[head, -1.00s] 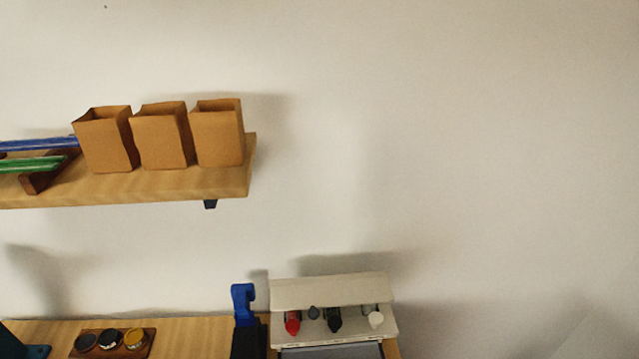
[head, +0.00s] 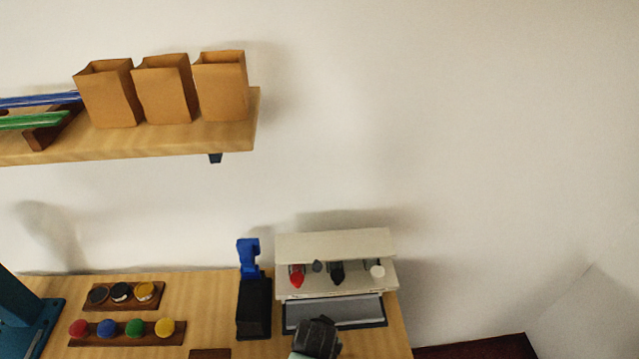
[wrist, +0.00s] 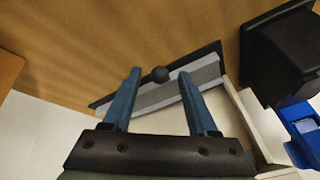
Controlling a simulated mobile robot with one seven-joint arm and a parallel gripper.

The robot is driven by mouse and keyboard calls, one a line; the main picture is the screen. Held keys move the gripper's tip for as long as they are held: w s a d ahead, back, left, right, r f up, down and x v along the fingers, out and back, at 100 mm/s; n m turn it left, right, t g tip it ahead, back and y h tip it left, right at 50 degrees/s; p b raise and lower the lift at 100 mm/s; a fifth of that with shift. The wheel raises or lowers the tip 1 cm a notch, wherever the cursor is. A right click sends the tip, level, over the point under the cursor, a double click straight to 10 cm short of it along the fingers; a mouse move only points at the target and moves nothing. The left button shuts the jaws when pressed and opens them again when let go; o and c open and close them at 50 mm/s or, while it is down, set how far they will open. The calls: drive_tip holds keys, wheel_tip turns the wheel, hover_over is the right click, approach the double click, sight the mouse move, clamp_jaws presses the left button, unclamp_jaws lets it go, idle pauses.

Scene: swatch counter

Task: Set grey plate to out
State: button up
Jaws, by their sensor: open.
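The grey plate (head: 345,310) is a flat grey panel with a dark rim, low at the front of a cream dispenser (head: 335,244). In the head view a dark part of my arm covers some of the plate's front edge.
A black stand with a blue top (head: 253,305) is left of the dispenser. A shelf (head: 130,144) with paper bags (head: 220,90) hangs above. The counter between racks and stand is mostly clear.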

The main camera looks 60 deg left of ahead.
drive_tip(key=shift+f, duration=0.15)
clamp_jaws()
idle(1.4)
